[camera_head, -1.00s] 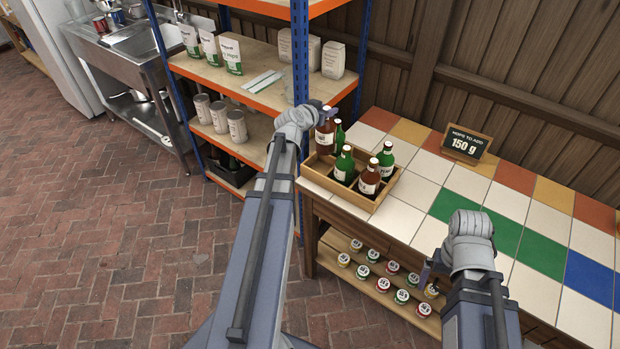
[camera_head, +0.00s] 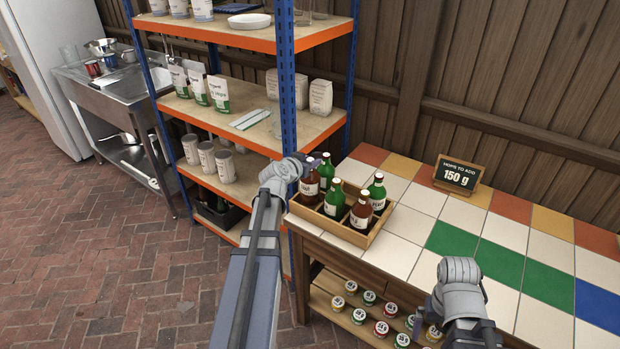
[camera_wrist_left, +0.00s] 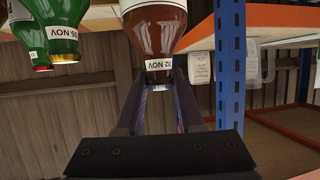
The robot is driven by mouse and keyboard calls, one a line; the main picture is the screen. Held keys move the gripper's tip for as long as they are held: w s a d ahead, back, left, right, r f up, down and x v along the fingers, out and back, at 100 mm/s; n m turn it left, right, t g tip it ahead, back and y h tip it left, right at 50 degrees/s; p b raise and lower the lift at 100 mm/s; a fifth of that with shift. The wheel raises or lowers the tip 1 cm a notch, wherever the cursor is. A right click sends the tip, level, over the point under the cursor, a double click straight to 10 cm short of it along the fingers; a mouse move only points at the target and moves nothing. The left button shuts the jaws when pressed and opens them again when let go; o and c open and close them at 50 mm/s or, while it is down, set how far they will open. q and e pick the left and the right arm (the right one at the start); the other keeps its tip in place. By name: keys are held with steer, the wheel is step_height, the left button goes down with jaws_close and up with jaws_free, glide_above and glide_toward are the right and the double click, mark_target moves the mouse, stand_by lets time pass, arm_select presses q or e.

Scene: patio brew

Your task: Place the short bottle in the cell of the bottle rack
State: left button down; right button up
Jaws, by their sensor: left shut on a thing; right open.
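The bottle rack (camera_head: 345,234) is a light wooden crate with cells on the left end of the tiled counter. My left gripper (camera_head: 304,164) is shut on the neck of a brown bottle (camera_head: 310,186) with a white label. That bottle is upright at the rack's left corner, its lower part within the rack's outline; I cannot tell if its base rests. In the left wrist view the brown bottle (camera_wrist_left: 157,30) is between the fingers (camera_wrist_left: 165,98). Green bottles (camera_head: 335,201) and another brown bottle (camera_head: 361,212) stand in the rack. My right gripper (camera_head: 424,322) is open and empty near the counter's front.
A blue and orange shelf unit (camera_head: 286,95) stands close behind and left of the rack. A sign reading 150 g (camera_head: 457,175) stands at the counter's back. The tiles (camera_head: 420,225) right of the rack are clear. Small tubs (camera_head: 359,316) sit on the shelf below.

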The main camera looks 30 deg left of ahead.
arm_select(q)
steer(key=shift+f+b, duration=1.8)
steer(key=shift+f, duration=0.15)
steer(key=c, duration=0.5)
jaws_free()
steer(key=shift+r, duration=0.2)
steer(key=shift+s+r, duration=0.15)
steer(key=shift+s, duration=0.2)
steer(key=p+v, duration=0.4)
steer(key=v, duration=0.7)
steer(key=shift+s+p, duration=0.2)
steer(key=shift+p, duration=0.1)
